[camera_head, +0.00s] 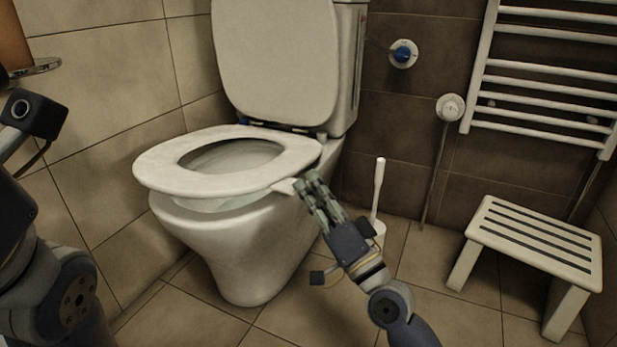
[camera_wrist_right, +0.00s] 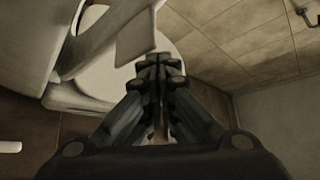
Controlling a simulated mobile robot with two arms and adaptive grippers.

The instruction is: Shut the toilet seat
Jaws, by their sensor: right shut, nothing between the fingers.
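The toilet (camera_head: 240,240) stands against the back wall. Its lid (camera_head: 275,60) is upright against the cistern. The ring seat (camera_head: 170,180) is slightly raised, with a gap between it and the bowl rim at the front. My right gripper (camera_head: 308,183) is shut and empty at the right side of the seat, beside a small light tab (camera_head: 284,187) on the seat's edge; I cannot tell if they touch. The right wrist view shows the shut fingertips (camera_wrist_right: 160,65) in front of white toilet parts (camera_wrist_right: 110,75). My left arm shows at the left edge, but its gripper is out of view.
A toilet brush (camera_head: 378,190) in its holder stands right of the toilet, behind my right arm. A slatted stool (camera_head: 535,235) is at the right, under a towel radiator (camera_head: 545,68). A tiled wall is close on the left. Floor between toilet and stool is partly free.

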